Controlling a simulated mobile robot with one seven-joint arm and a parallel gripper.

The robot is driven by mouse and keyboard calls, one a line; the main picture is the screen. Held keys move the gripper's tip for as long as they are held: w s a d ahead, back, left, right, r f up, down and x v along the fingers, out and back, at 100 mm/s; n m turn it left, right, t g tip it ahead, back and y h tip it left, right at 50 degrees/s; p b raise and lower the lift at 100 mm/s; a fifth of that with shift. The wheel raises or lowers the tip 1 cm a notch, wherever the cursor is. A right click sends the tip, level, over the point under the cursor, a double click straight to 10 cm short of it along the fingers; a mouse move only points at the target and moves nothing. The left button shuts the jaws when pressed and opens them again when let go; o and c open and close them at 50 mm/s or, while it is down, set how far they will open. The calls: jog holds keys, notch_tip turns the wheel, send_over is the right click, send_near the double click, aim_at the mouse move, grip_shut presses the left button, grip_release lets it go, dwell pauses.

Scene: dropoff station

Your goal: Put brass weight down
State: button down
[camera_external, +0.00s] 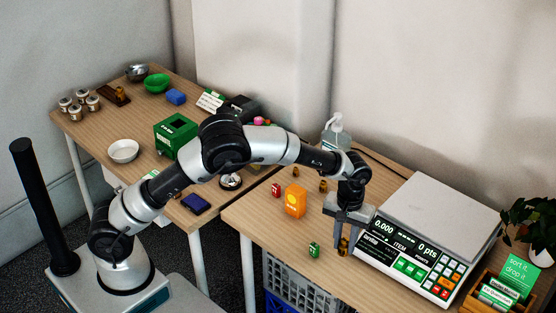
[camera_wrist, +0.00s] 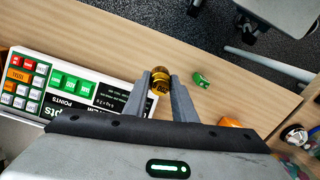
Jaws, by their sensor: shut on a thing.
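The brass weight (camera_wrist: 160,80) is a small gold-coloured cylinder with dark markings, held between the fingertips of my gripper (camera_wrist: 160,86) in the wrist view. In the external view my gripper (camera_external: 344,236) points down over the right-hand table, just left of the scale's control panel. The brass weight (camera_external: 343,246) shows at the fingertips there, at or very near the table top. I cannot tell whether it touches the wood. My gripper is shut on it.
The scale (camera_external: 440,222) reads 0.000 and stands right of my gripper. A green block (camera_external: 314,249) and an orange box (camera_external: 295,201) stand to its left. Small brass weights (camera_external: 323,186) stand behind. The table's front edge is close. A plant (camera_external: 535,225) stands far right.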

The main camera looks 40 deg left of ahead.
jog(key=shift+r, duration=0.95)
jog(key=s+a+r+m, duration=0.1)
jog(key=s+a+r, duration=0.15)
jog(key=a, duration=0.85)
jog(key=s+a+r+m, duration=0.1)
jog(key=a+r, duration=0.2)
jog(key=a, duration=0.8)
jog(key=s+a+r+m, duration=0.1)
jog(key=s+a+r, duration=0.15)
jog(key=a, duration=0.85)
notch_tip(320, 180, up, 7)
jog(key=p, duration=1.7)
jog(key=shift+s+d, duration=0.25)
jog(key=shift+s, duration=0.2)
jog(key=shift+f, duration=0.15)
